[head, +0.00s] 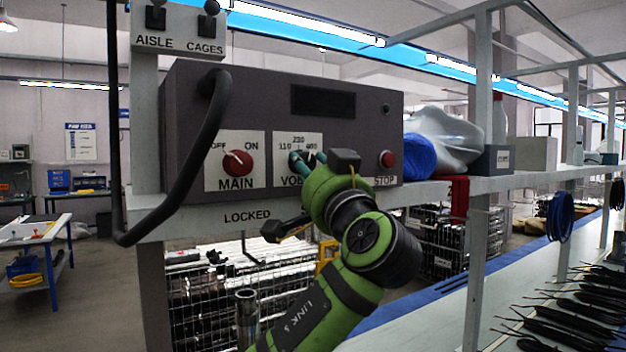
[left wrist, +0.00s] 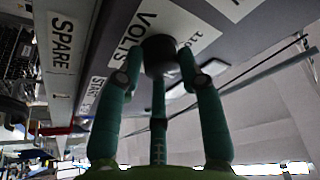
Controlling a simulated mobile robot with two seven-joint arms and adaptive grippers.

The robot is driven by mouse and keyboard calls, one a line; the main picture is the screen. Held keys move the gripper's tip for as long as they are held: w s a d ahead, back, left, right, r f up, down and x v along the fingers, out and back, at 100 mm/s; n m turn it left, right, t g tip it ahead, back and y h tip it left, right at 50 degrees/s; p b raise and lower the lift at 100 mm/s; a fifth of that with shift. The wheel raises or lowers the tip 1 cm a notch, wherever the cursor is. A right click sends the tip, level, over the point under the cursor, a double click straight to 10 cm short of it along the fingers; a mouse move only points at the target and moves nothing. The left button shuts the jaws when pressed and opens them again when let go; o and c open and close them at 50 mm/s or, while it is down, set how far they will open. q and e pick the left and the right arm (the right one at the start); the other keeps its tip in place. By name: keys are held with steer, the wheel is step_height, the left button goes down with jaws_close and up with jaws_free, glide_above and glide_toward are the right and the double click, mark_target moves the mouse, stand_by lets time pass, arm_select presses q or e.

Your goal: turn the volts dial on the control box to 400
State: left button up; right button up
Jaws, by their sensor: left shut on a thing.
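The grey control box (head: 230,100) stands on a shelf in the head view. My left gripper (head: 309,159) is shut around this dial. In the left wrist view, the green fingers (left wrist: 160,75) close on the black dial (left wrist: 160,48) from several sides, beside the VOLTS lettering. The fingers hide most of the dial in the head view, and I cannot tell which number it points to. My right gripper is not in view.
The red MAIN dial (head: 238,163) is left of the volts dial, and the red STOP button (head: 387,159) is to its right. The box's display (head: 322,101) is dark. A blue roll (head: 420,156) lies to the right.

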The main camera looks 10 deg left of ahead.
arm_select(q)
steer(key=m+h, duration=0.1)
steer(key=m, duration=0.2)
steer(key=m+h, duration=0.2)
steer(key=m, duration=0.1)
steer(key=shift+s+a, duration=0.1)
steer(key=shift+a, duration=0.1)
steer(key=shift+r+m, duration=0.1)
steer(key=shift+m, duration=0.4)
steer(key=o, duration=1.1)
steer(key=shift+a, duration=0.2)
steer(key=shift+d, duration=0.1)
steer(key=v, duration=1.2)
steer(key=shift+s, duration=0.1)
